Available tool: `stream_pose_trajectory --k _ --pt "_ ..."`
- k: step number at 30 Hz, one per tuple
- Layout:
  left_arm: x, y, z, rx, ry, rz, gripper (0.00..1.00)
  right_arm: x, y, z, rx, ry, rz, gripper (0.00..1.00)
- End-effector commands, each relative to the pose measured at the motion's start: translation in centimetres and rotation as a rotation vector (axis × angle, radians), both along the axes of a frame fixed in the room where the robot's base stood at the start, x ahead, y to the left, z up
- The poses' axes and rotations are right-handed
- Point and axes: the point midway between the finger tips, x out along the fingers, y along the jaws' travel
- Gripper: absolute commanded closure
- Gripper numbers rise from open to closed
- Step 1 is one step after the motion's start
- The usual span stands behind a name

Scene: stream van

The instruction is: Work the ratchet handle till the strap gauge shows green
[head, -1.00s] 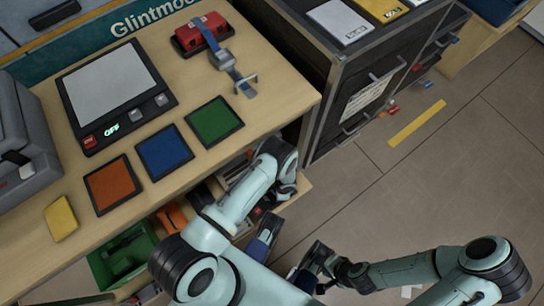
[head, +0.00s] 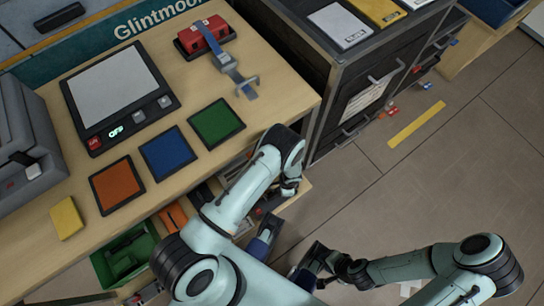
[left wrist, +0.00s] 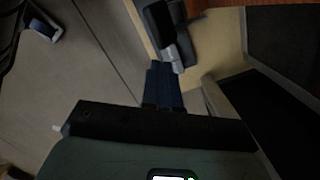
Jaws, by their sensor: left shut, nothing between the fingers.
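A red ratchet unit (head: 205,36) with a blue strap (head: 217,48) over it lies at the back of the wooden bench. Its grey metal handle (head: 240,78) reaches toward the bench's right edge. No gauge colour can be made out. My left gripper (head: 268,228) is low in front of the bench, well apart from the ratchet. Its dark blue fingers (left wrist: 163,86) are shut and empty in the left wrist view. My right gripper (head: 306,272) hangs low over the floor; its finger opening cannot be made out.
A scale (head: 118,95) and orange (head: 117,186), blue (head: 167,152) and green (head: 217,120) pads lie on the bench. A grey case (head: 25,150) stands at left. An open drawer with a green bin (head: 127,255) juts out below. A dark cabinet (head: 355,85) stands right of the bench.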

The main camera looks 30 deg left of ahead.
Motion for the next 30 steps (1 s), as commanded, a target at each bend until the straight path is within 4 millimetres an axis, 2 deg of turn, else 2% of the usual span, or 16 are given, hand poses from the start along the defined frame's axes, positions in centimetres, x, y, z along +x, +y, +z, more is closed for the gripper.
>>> stream_pose_trajectory --k 1,3,9,14,30 --pt "0.2 -0.1 1.7 -0.001 -0.004 0.000 1.00 -0.4 0.2 0.7 0.006 0.008 0.008 0.66" --pt "0.3 -0.3 3.1 -0.001 -0.004 0.001 1.00 -0.4 0.3 1.1 0.008 0.012 0.010 0.66" --pt "0.5 -0.5 5.7 -0.001 -0.004 0.001 1.00 -0.7 0.4 1.6 0.012 0.018 0.016 0.66" --pt "0.5 -0.5 6.3 -0.001 -0.003 0.000 1.00 -0.7 0.4 1.7 0.013 0.021 0.018 0.66" --pt "0.5 -0.5 6.3 -0.001 -0.003 0.000 1.00 -0.7 0.4 1.8 0.014 0.020 0.020 0.66"
